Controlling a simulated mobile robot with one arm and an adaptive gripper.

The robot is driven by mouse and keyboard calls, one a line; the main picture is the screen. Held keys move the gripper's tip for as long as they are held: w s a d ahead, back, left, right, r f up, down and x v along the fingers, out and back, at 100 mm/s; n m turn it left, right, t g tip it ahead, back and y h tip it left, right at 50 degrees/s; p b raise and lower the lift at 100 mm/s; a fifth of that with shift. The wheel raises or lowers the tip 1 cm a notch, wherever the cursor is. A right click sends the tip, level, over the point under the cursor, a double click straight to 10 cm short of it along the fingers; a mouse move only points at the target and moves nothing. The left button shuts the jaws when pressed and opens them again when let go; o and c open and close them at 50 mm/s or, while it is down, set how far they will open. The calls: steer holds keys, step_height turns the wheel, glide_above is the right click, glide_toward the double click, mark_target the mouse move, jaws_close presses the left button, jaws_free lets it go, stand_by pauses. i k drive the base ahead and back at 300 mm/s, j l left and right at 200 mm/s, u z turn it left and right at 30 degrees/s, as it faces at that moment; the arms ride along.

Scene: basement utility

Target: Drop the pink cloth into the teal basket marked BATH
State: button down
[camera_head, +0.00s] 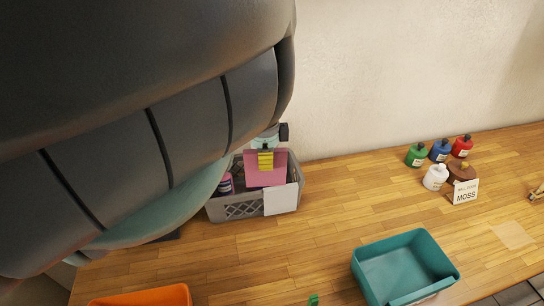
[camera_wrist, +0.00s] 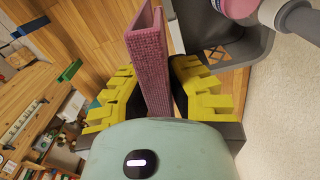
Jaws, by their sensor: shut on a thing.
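The pink cloth (camera_head: 281,168) is a folded flat piece held upright in my gripper (camera_head: 265,160). In the wrist view the cloth (camera_wrist: 148,58) stands between the yellow fingers of my gripper (camera_wrist: 155,92), which is shut on it. In the head view the cloth appears in front of or over the grey basket; I cannot tell whether it touches it. A teal basket (camera_head: 405,262) stands at the lower right of the head view and looks empty. Its marking cannot be read from here.
An orange container (camera_head: 140,297) is at the bottom edge. Several small bottles and a MOSS card (camera_head: 465,192) stand at the right. Bare wooden top lies between the grey and teal baskets.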

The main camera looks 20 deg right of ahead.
mark_target(407, 274)
steer(key=z, duration=0.45)
steer(key=k+z, duration=0.15)
steer(key=z, duration=0.25)
steer(key=k+z, duration=0.1)
steer(key=z, duration=0.75)
steer(key=i+l+u, duration=0.1)
steer(key=l+u, duration=0.2)
steer(key=l, duration=0.3)
